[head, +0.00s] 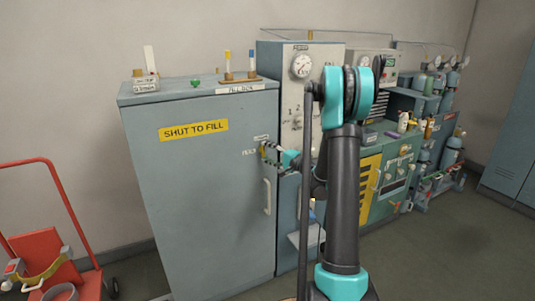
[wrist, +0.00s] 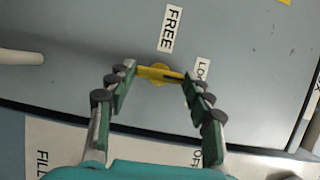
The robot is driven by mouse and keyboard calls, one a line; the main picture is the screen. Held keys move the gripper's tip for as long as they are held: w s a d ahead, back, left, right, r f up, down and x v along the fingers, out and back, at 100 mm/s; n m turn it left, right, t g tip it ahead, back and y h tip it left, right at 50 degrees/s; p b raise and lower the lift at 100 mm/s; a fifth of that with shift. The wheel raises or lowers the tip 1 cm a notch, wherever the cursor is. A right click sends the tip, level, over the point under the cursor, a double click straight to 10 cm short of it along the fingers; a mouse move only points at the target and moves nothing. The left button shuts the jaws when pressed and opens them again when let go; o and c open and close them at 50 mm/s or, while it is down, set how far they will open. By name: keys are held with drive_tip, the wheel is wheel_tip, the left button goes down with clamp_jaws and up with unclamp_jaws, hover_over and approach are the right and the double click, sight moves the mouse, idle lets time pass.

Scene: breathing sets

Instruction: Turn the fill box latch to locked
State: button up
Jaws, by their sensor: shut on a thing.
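The fill box (head: 195,220) is a tall grey-blue cabinet with a closed door and a yellow "SHUT TO FILL" sign (head: 194,130). Its yellow latch (wrist: 158,73) is a short bar on a round hub, seen between my fingertips in the wrist view. The bar lies across the gap, and its end with a dark stripe points toward the partly hidden "LO…" label (wrist: 202,69). The "FREE" label (wrist: 170,28) is above the hub. My gripper (wrist: 160,78) is shut on the latch; it also shows at the door's right side in the head view (head: 275,153).
The door's pale handle (head: 267,196) is below my gripper. A gauge panel (head: 300,90) stands to the right, and a red cart (head: 45,260) at left. Floor at right is clear.

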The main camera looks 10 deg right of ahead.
drive_tip(key=o, duration=1.1)
drive_tip(key=shift+o, duration=0.2)
drive_tip(key=shift+d, duration=0.1)
drive_tip(key=v, duration=1.2)
drive_tip(key=shift+f, duration=0.1)
